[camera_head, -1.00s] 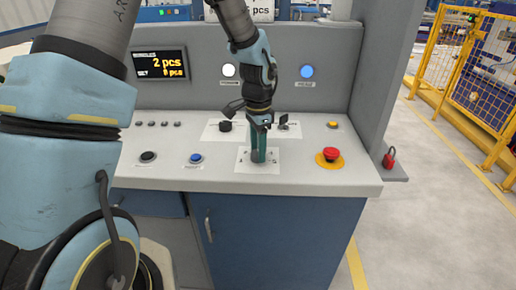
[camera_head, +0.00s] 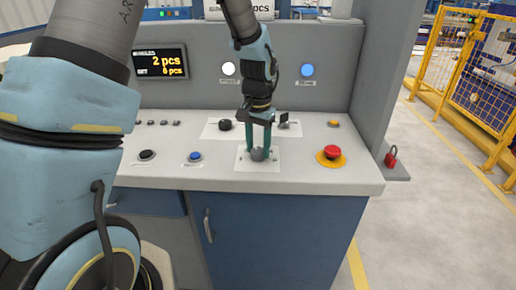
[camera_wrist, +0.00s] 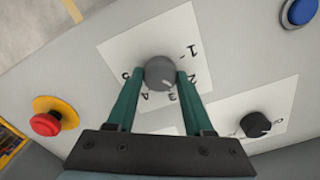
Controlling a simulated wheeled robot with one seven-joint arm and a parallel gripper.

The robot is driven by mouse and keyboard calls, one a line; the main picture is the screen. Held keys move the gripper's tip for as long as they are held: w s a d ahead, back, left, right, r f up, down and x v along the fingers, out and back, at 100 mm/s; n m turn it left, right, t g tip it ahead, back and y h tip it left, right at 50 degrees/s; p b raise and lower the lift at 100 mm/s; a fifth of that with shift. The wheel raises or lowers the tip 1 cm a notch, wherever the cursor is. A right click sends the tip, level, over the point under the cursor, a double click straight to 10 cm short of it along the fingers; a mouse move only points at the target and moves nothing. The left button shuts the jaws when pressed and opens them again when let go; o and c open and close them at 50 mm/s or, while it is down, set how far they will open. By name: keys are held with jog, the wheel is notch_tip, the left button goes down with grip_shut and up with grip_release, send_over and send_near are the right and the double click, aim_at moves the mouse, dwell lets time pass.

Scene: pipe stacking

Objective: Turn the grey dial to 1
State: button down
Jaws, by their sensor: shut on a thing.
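The grey dial (camera_head: 258,155) sits on a white plate (camera_head: 243,165) on the console top. In the wrist view the dial (camera_wrist: 159,72) has a ring of printed numbers around it; 1, 2, 3 and 4 are readable, and another mark is partly hidden by a finger. My gripper (camera_head: 258,150) points down over the dial. Its two green fingers (camera_wrist: 157,84) stand on either side of the dial and are shut on it. The dial's pointer mark is too small to read surely.
A red emergency button (camera_head: 332,152) on a yellow base is to the right. A black knob (camera_head: 225,125) on a white plate is behind, and blue (camera_head: 195,156) and black (camera_head: 147,155) buttons are to the left. The display (camera_head: 160,62) reads 2 pcs and 0 pcs.

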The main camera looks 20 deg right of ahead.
aim_at(258, 150)
jog(key=n, duration=0.6)
jog(key=n+p, duration=0.1)
jog(key=n, duration=0.5)
jog(key=shift+n+p, duration=0.3)
jog(key=shift+n, duration=0.1)
dwell(0.3)
jog(key=shift+c, duration=1.4)
grip_release()
notch_tip(258, 150, up, 11)
jog(key=b, duration=0.2)
jog(key=shift+f, duration=0.1)
